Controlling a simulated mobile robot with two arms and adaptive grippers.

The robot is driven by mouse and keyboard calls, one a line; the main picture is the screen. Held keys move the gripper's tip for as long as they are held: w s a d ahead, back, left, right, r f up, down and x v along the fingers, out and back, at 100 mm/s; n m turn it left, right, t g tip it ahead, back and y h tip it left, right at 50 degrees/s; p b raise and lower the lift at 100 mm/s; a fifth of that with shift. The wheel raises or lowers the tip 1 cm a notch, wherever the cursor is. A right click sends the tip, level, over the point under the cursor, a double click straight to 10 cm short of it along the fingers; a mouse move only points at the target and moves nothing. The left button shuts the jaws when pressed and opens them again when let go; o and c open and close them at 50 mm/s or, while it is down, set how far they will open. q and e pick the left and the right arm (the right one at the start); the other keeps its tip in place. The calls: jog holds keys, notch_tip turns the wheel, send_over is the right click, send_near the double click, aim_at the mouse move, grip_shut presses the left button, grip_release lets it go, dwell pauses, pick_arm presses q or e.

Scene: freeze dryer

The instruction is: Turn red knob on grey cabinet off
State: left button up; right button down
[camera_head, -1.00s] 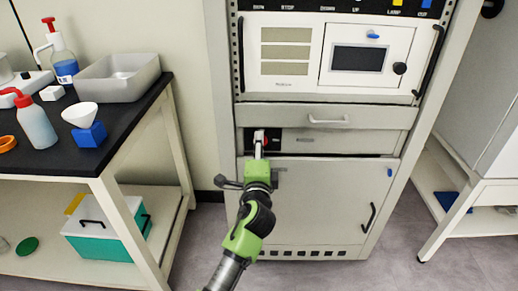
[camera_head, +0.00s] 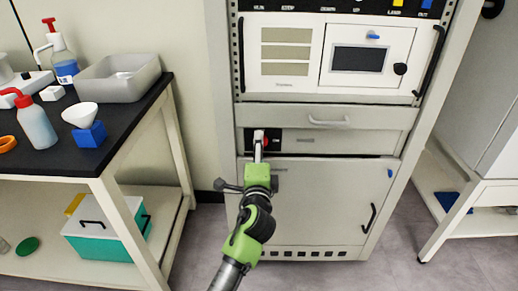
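The grey cabinet (camera_head: 330,210) stands upright in the middle of the view. On its narrow black panel, below the drawer, is the red knob (camera_head: 265,139), mostly hidden behind my gripper. My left gripper (camera_head: 259,143) comes up from the bottom on its green and black arm. Its pale fingertips are right at the knob, overlapping it in the view. I cannot tell whether they touch it or are closed around it. My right gripper is not in view.
A drawer with a handle (camera_head: 329,122) sits just above the knob panel. A black-topped bench (camera_head: 130,118) with bottles and a tray (camera_head: 118,80) stands at the left. A white table frame (camera_head: 470,200) stands at the right. Grey floor is free on both sides.

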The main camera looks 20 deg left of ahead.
pick_arm(q)
jog(key=v, duration=1.1)
